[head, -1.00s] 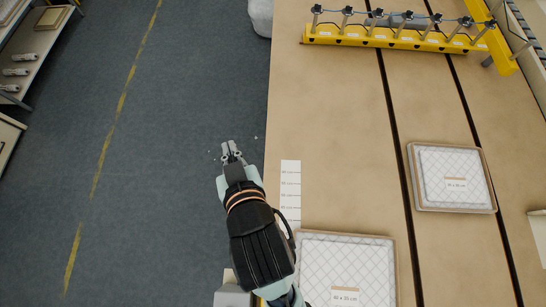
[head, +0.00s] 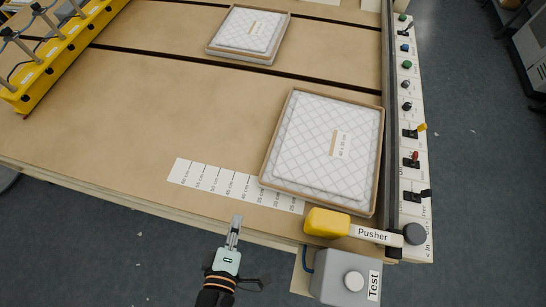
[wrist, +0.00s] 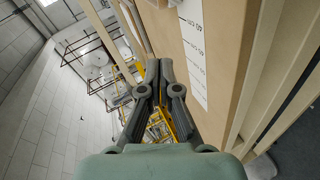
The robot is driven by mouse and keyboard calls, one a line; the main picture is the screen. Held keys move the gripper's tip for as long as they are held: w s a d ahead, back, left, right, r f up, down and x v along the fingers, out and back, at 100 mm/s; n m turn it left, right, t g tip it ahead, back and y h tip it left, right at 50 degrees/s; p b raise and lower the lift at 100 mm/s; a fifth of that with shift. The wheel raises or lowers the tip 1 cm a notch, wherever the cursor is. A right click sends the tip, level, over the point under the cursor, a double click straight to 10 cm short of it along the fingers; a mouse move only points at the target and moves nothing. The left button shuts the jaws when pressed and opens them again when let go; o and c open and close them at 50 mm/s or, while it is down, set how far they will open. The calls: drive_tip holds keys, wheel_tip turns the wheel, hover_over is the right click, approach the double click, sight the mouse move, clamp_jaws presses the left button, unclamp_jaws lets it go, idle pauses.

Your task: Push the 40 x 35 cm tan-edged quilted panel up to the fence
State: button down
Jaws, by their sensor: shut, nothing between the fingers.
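The near tan-edged quilted panel (head: 311,147) lies flat on the tan table, at the right in the head view. Its label seems to read 40 x 35 cm, but the print is small. A dark rail (head: 388,75), perhaps the fence, runs along the table's right side, close to the panel's right edge. My gripper (head: 237,218) is shut and empty, beside the table's front edge, left of the panel and apart from it. In the wrist view the shut fingers (wrist: 160,68) show, with the table's edge and a printed scale to their right.
A yellow handle labelled Pusher (head: 328,223) sits at the front right corner, by a grey Test box (head: 345,280). A printed scale (head: 215,181) lies left of the panel. A second quilted panel (head: 249,31) lies farther back. Switches line the right-hand strip (head: 409,130).

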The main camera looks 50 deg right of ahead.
sight(276, 189)
drive_tip(key=shift+s+f+n+t+h+b, duration=0.6)
drive_tip(key=shift+s+f+n+h+b, duration=0.85)
drive_tip(key=shift+f+h+b, duration=1.4)
drive_tip(key=shift+m+y, duration=0.25)
drive_tip(key=shift+y, duration=0.5)
drive_tip(key=x, duration=0.3)
drive_tip(key=b+x, duration=0.1)
drive_tip(key=x, duration=0.1)
drive_tip(key=f+x, duration=0.1)
drive_tip(key=x, duration=0.2)
drive_tip(key=shift+w+d+f+b, duration=0.15)
drive_tip(key=shift+d+b, duration=0.15)
drive_tip(key=shift+d, duration=0.05)
drive_tip(key=d, duration=0.1)
drive_tip(key=s+d, duration=0.1)
drive_tip(key=d, duration=0.1)
drive_tip(key=shift+d+b, duration=0.15)
drive_tip(key=shift+b, duration=0.2)
drive_tip(key=shift+d, duration=0.25)
drive_tip(key=shift+d+r, duration=0.1)
drive_tip(key=shift+r, duration=0.1)
drive_tip(key=shift+s+d+p, duration=0.1)
drive_tip(key=shift+d+p, duration=0.25)
drive_tip(key=shift+s+d, duration=0.15)
drive_tip(key=shift+d, duration=0.35)
drive_tip(key=shift+s+d, duration=0.15)
drive_tip(key=shift+d, duration=0.35)
drive_tip(key=shift+a, duration=0.2)
